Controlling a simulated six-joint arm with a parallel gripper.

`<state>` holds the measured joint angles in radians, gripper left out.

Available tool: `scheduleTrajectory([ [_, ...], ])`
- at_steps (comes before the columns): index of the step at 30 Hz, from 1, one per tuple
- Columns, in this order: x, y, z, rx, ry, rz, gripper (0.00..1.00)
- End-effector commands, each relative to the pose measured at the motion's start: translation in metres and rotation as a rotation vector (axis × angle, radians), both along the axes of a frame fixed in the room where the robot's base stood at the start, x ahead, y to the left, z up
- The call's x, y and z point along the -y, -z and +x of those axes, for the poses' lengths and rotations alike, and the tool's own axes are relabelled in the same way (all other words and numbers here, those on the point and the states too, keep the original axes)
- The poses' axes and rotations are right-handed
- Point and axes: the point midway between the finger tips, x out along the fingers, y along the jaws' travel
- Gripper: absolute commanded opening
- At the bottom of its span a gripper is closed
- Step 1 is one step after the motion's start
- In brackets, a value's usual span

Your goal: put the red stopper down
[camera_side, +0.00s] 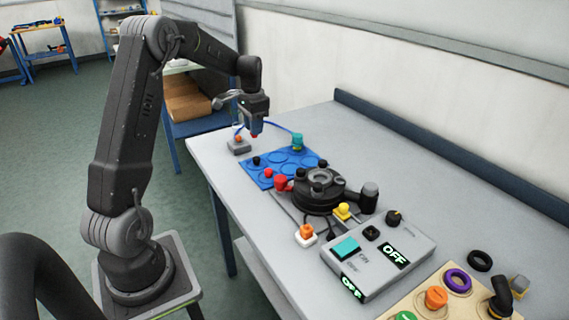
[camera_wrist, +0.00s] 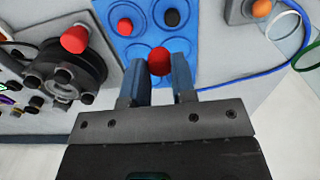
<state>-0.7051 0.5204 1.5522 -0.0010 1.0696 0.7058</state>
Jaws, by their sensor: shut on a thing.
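My gripper (camera_wrist: 160,72) is shut on the red stopper (camera_wrist: 159,60), whose rounded top shows between the two fingertips in the wrist view. In the side view my gripper (camera_side: 255,124) is above the far left part of the blue mat (camera_side: 263,182), with a small bit of red at its tips. The mat has ring-marked places; the mat also shows in the wrist view (camera_wrist: 147,49). A second red stopper (camera_wrist: 125,26) and a black stopper (camera_wrist: 171,18) stand on it. The held stopper's lower end is hidden, so I cannot tell whether it touches the mat.
A black round device (camera_side: 318,197) with a red knob (camera_side: 281,183) stands beside the mat. A grey box with an orange button (camera_side: 239,144) and a blue cable lie at the far side. A control box (camera_side: 378,256) reading OFF is nearer.

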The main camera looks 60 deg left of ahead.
Motion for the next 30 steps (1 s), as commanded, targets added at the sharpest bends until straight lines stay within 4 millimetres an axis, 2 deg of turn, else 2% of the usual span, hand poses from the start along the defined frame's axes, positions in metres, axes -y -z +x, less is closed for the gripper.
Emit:
scheduleTrajectory([
  [2, -0.002, 0.003, -0.001, -0.001, 0.001, -0.001, 0.00],
  [5, 0.005, 0.012, 0.009, -0.002, 0.006, -0.002, 0.00],
  [12, 0.036, 0.044, 0.052, -0.002, 0.007, -0.002, 0.00],
  [18, 0.056, 0.065, 0.081, -0.001, 0.003, -0.001, 0.00],
  [26, 0.063, 0.077, 0.090, -0.001, 0.000, -0.001, 0.00],
  [30, 0.063, 0.096, 0.089, -0.003, 0.000, -0.002, 0.00],
])
